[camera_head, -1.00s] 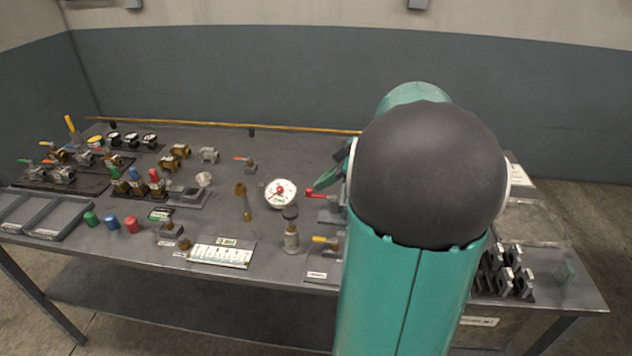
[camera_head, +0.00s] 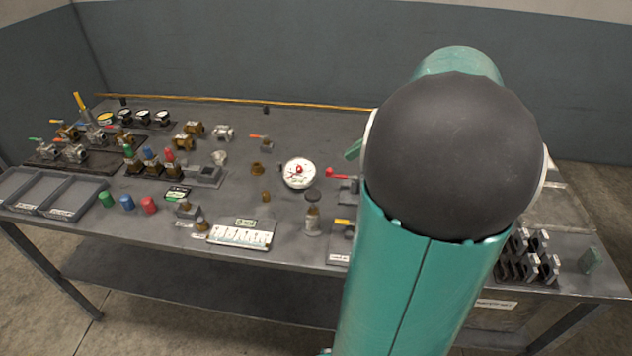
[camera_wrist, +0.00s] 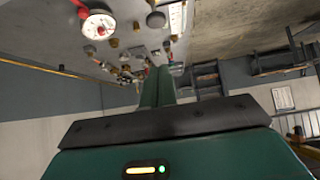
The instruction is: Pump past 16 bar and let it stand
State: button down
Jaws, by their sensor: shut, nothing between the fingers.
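A white round gauge (camera_head: 299,173) with red at its centre stands on the bench, left of my arm. Its reading is too small to tell. It also shows at the upper left of the wrist view (camera_wrist: 98,25). Right of it in the head view is a red lever (camera_head: 338,174), partly behind my arm. A yellow-handled valve (camera_head: 343,222) sits nearer the front edge. No pump handle can be made out; my arm hides that part of the bench. My gripper (camera_wrist: 156,74) is shut and empty in the wrist view; my arm hides it in the head view.
The grey bench (camera_head: 225,205) holds several valves at the left, coloured caps (camera_head: 127,202), grey trays (camera_head: 72,195) and a white chart (camera_head: 241,236). A small bottle-like part (camera_head: 312,215) stands below the gauge. Dark clamps (camera_head: 528,262) stand at the right.

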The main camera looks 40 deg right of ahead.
send_over(309, 193)
jog(key=s+d, duration=0.2)
notch_tip(309, 193, down, 7)
jog(key=f, duration=0.4)
jog(key=shift+s, duration=0.2)
jog(key=shift+a+f, duration=0.15)
jog(key=shift+f, duration=1.7)
